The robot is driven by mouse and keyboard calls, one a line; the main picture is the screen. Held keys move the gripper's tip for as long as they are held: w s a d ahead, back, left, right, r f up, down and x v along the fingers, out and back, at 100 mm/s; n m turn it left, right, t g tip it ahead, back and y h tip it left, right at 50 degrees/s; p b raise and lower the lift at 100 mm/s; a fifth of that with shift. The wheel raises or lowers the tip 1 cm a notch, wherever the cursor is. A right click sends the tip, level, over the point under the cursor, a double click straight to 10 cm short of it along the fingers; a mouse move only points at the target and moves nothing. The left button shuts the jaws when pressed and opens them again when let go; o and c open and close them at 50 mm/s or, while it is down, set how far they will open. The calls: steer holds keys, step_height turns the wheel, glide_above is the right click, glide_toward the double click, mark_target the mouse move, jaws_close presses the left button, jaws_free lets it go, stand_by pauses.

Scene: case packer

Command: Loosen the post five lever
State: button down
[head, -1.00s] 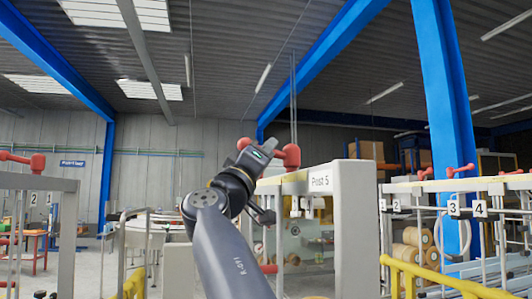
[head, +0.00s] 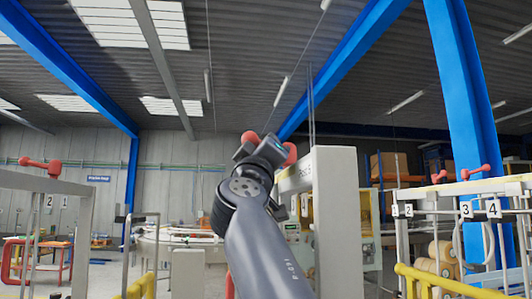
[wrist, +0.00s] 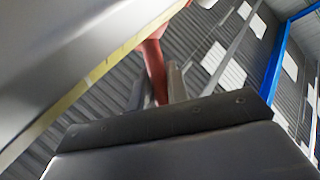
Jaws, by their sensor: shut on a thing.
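The red lever of post five (head: 290,154) sits at the top of the grey Post 5 frame (head: 336,205). Its two red ends show on either side of my gripper (head: 265,146), which hides its middle. In the wrist view the red lever (wrist: 154,66) runs down between the two grey fingers of my gripper (wrist: 158,86), and the jaws are shut on it. The Post 5 label is seen at a steep slant and partly blocked by the frame's edge. I cannot tell how far the lever is turned.
A grey frame marked 2 (head: 80,205) with a red lever (head: 42,166) stands at left. Frames with tags 3 and 4 (head: 480,208) and red levers stand at right. Yellow rails (head: 440,281) cross the lower right, and a blue column (head: 462,110) rises behind.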

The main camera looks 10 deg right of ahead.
steer(key=c, duration=1.4)
jaws_free()
steer(key=shift+o, duration=0.2)
steer(key=b+v, duration=0.7)
steer(key=v, duration=0.4)
steer(key=shift+w+d, duration=0.1)
steer(key=shift+w, duration=0.1)
